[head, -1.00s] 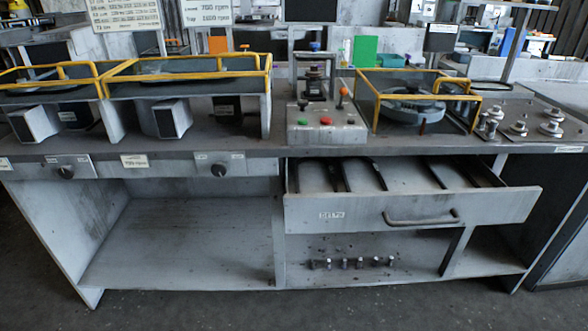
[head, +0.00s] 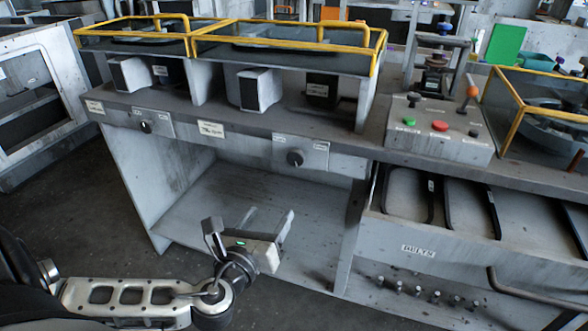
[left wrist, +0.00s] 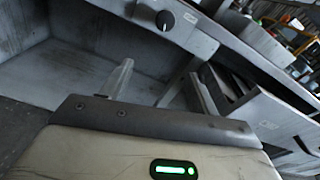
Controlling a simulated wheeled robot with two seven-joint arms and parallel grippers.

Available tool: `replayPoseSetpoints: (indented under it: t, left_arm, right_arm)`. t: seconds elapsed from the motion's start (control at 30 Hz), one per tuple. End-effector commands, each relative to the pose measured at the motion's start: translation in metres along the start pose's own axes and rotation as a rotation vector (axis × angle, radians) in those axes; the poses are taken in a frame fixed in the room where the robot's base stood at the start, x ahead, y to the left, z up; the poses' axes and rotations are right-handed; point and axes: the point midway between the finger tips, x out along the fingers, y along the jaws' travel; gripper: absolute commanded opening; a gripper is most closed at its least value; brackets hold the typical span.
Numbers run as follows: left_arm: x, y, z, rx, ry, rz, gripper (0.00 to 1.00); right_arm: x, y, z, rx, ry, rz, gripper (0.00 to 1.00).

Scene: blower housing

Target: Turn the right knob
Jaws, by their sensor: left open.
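The right knob (head: 295,158), round and dark, sits on a grey panel on the front edge of the bench. In the left wrist view a dark knob (left wrist: 165,19) shows near the top, in front of the fingers; it looks like the right knob. The left knob (head: 146,127) is on a similar panel further left. My left gripper (head: 248,222) is open and empty, below and left of the right knob and apart from it. Its two spread fingers also show in the left wrist view (left wrist: 162,85). My right gripper is not in view.
An open drawer (head: 420,252) juts out to the right of the knobs. An open shelf bay (head: 205,195) lies below them. Yellow-railed fixtures (head: 290,50) and a button box (head: 440,130) stand on the bench top. The floor at left is clear.

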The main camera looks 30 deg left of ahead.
Motion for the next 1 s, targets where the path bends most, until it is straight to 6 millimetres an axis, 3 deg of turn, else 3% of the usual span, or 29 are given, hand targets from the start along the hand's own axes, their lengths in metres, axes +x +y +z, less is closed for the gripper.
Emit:
replayPoseSetpoints:
  t: [0.1, 0.27, 0.7, 1.0]
  left_arm:
    - [0.007, 0.002, 0.017, 0.142, -0.082, -0.015, 0.60]
    - [0.026, 0.001, 0.023, 0.159, -0.095, -0.014, 0.60]
    - [0.120, -0.001, 0.029, 0.153, -0.090, -0.013, 0.60]
    - [0.157, -0.002, 0.032, 0.152, -0.087, -0.015, 0.60]
  right_arm:
    - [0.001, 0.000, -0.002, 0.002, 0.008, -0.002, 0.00]
    - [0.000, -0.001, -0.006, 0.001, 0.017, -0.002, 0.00]
    - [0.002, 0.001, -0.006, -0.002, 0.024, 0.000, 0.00]
    - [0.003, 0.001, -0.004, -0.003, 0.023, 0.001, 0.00]
